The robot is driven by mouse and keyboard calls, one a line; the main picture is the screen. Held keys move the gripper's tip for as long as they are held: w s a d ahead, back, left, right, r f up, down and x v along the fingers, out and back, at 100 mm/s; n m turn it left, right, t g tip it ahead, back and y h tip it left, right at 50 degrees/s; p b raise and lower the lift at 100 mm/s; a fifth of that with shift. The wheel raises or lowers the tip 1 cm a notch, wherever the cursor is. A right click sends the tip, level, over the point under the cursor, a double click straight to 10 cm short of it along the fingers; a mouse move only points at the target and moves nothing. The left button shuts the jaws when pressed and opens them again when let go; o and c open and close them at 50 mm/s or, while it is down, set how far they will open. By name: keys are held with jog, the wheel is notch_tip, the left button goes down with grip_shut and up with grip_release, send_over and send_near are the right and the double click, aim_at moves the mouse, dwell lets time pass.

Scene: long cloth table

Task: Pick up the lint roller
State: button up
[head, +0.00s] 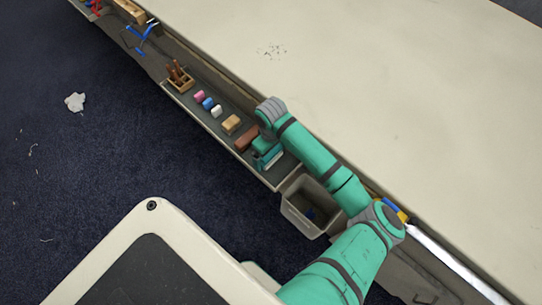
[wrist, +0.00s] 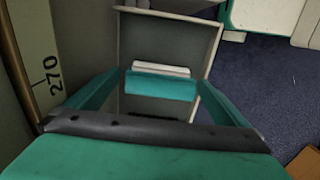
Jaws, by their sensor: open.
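My gripper (head: 266,150) is open over the right end of the narrow grey tray along the table's side. In the wrist view its two teal fingers (wrist: 160,79) point down into the tray, apart. Between and just past the fingertips lies a teal and white piece (wrist: 162,86), with a pale rounded bar along its far side. It is probably the lint roller, but I cannot tell for certain. I see no grip on it. In the head view my arm and gripper hide most of that spot.
Left of my gripper the tray (head: 222,125) holds a reddish-brown block (head: 247,137), a tan block (head: 231,124), small coloured pieces and a wooden holder (head: 178,80). A grey bin (head: 302,222) hangs to the right. The tabletop (head: 400,90) is clear.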

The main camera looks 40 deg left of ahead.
jog(key=shift+f, duration=0.2)
jog(key=c, duration=0.9)
jog(key=shift+c, duration=0.2)
jog(key=shift+w+r, duration=0.15)
jog(key=shift+r, duration=0.25)
jog(key=shift+s+a+r, duration=0.15)
jog(key=shift+r, duration=0.4)
jog(key=shift+s+a+r, duration=0.1)
jog(key=shift+r, duration=0.4)
jog(key=s+d+r, duration=0.7)
jog(key=s+r, duration=0.3)
jog(key=s, duration=0.2)
